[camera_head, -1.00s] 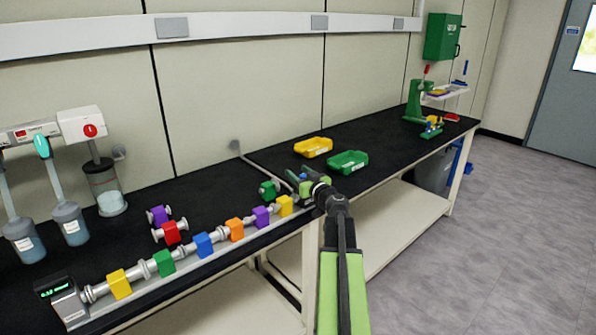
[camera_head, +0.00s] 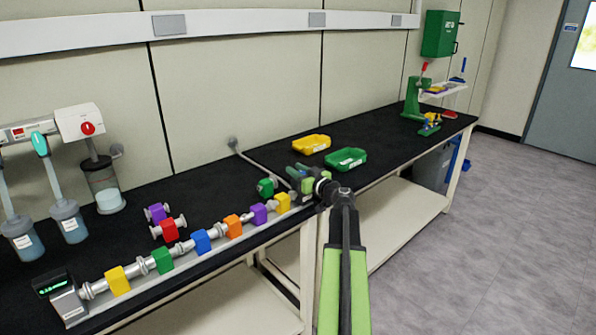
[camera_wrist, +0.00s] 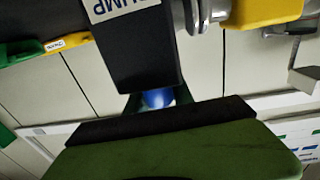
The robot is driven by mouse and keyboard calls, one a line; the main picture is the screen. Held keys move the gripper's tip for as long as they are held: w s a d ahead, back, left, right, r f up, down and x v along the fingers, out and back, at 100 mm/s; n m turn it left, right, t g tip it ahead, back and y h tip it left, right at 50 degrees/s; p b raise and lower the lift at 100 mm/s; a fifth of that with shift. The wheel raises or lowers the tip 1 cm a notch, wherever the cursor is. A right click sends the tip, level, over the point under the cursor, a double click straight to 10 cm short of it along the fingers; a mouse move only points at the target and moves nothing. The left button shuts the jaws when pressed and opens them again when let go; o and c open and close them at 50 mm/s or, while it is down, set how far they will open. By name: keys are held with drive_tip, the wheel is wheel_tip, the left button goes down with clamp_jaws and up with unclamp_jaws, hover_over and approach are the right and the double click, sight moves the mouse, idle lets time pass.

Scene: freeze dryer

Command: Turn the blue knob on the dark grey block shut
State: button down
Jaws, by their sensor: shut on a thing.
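The dark grey block (camera_wrist: 138,48) hangs large in the upper middle of the wrist view, with a white label reading "UMP" in part, upside down. The blue knob (camera_wrist: 158,98) shows just below it, between my fingers. My gripper (camera_head: 303,182) is at the right end of the pipe row in the head view. It is shut on the blue knob. One broad green finger with a black pad fills the bottom of the wrist view; the other is mostly hidden behind the block. In the head view my gripper hides the block and knob.
A yellow block (camera_head: 282,203) on the pipe line stands close left of my gripper. A loose green-bodied fitting (camera_head: 266,187) lies just behind. A yellow tray (camera_head: 311,144) and a green tray (camera_head: 346,158) lie further back. The bench's front edge is close.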

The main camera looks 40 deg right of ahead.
drive_tip(key=shift+a+n+y, duration=0.25)
drive_tip(key=shift+n+y, duration=0.55)
drive_tip(key=shift+y, duration=0.5)
drive_tip(key=shift+a+n+y, duration=0.2)
drive_tip(key=shift+n+y, duration=0.6)
drive_tip(key=shift+y, duration=0.5)
drive_tip(key=c, duration=1.1)
unclamp_jaws()
drive_tip(key=s+d, duration=0.2)
drive_tip(key=s, duration=1.5)
drive_tip(key=shift+s+d, duration=0.15)
drive_tip(key=shift+d, duration=0.1)
drive_tip(key=shift+s+f, duration=0.1)
